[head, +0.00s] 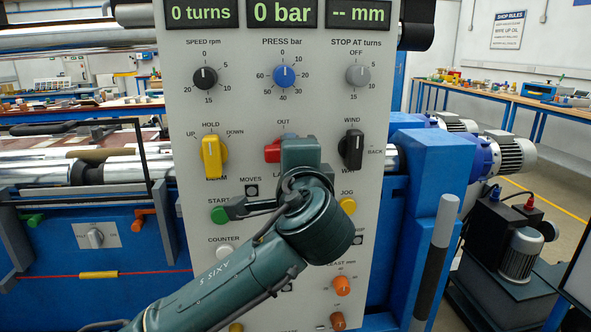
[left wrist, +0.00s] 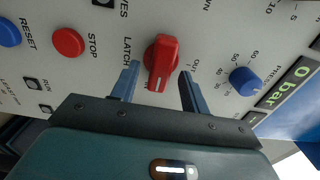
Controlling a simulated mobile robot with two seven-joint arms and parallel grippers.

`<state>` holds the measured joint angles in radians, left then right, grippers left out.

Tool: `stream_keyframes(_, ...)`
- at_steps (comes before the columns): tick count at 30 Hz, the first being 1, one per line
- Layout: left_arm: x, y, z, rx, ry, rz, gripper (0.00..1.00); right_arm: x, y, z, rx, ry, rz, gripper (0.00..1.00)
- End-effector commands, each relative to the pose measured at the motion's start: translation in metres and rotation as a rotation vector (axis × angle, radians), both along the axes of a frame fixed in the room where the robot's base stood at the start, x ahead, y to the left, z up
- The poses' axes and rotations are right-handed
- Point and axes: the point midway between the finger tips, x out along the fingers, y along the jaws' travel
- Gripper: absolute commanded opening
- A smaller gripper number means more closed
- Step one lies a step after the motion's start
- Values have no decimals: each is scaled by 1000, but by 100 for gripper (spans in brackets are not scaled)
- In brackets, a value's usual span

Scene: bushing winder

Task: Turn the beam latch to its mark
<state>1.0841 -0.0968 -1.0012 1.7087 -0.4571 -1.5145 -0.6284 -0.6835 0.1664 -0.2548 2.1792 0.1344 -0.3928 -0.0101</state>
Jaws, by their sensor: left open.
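The beam latch is a red knob (head: 271,151) on the grey panel, below the blue PRESS knob. In the left wrist view the red knob (left wrist: 161,60) sits beside the LATCH label, with the OUT mark on its right. A pale line shows on its lower end. My left gripper (head: 299,156) is in front of the panel and hides part of the knob and its labels. In the left wrist view my left gripper (left wrist: 158,84) is open, one finger on each side of the knob's lower end. Gaps show between fingers and knob. My right gripper is not in view.
The yellow BEAM knob (head: 212,157) is left of the latch and the black WIND knob (head: 352,149) right. The blue PRESS knob (head: 284,76) is above. In the left wrist view a red STOP button (left wrist: 68,42) is nearby. A grey post (head: 436,260) stands right of the panel.

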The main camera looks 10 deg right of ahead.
Motion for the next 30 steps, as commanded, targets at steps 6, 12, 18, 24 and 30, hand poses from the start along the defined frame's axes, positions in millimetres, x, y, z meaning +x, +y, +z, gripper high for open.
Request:
stream_keyframes(6,-38,-2,-2,-3,0,-7,45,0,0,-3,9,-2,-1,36)
stream_keyframes(12,-84,-1,-1,-3,0,-7,45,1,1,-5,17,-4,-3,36)
stream_keyframes(18,-116,-1,-1,-1,0,-3,45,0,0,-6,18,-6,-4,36)
stream_keyframes(24,-127,0,-1,0,1,-2,45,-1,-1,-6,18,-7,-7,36)
stream_keyframes(30,-128,0,-1,0,1,-1,45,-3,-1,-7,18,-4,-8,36)
